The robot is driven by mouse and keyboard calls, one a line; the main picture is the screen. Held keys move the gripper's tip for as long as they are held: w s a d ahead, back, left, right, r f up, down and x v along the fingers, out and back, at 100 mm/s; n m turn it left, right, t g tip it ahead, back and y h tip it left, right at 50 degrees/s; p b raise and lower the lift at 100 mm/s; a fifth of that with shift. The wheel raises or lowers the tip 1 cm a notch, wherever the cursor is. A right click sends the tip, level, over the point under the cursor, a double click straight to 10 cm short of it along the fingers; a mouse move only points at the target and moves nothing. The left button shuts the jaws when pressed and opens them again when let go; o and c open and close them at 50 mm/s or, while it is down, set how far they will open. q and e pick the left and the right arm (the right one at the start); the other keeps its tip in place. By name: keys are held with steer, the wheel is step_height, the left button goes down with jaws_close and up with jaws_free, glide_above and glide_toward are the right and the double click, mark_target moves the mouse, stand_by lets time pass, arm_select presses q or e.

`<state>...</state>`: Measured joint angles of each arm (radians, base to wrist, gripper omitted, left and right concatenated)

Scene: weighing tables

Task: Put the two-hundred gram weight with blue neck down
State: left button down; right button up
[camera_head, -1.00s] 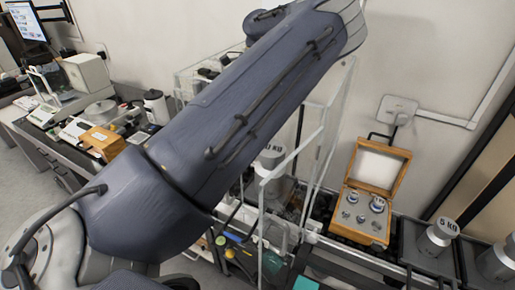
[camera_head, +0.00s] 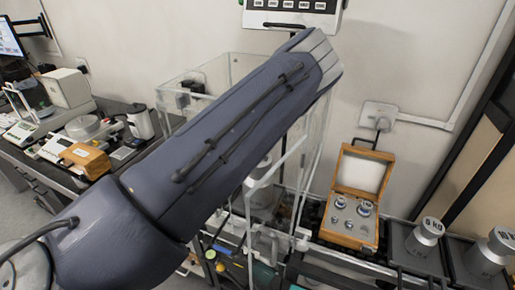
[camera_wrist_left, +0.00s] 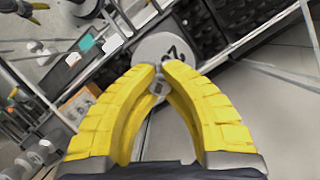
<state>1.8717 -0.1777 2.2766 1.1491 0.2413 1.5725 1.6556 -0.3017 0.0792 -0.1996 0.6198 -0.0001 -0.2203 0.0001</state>
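My left gripper (camera_wrist_left: 158,76) shows in the left wrist view with its yellow fingertips drawn close together. A small grey metal piece (camera_wrist_left: 158,87) sits between the tips, and it looks like a small weight. I cannot make out a blue neck or any marking on it. Just beyond the tips is a large round grey weight top (camera_wrist_left: 165,48) with a dark number; I cannot tell whether they touch. In the head view my left arm crosses the picture, and its gripper is hidden. My right gripper is not in view.
An open wooden box (camera_head: 348,239) holding several small metal weights stands right of the glass enclosure (camera_head: 233,66). Large weights, one a cylinder (camera_head: 425,236), stand further right. A wooden case (camera_head: 86,160) and scales (camera_head: 58,146) are on the left bench. My arm hides much of the enclosure.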

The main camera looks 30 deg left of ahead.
arm_select(q)
steer(key=shift+f, duration=1.85)
steer(key=shift+f, duration=0.15)
steer(key=c, duration=1.6)
jaws_free()
steer(key=v, duration=0.7)
steer(key=shift+r, duration=0.4)
steer(key=shift+w, duration=0.1)
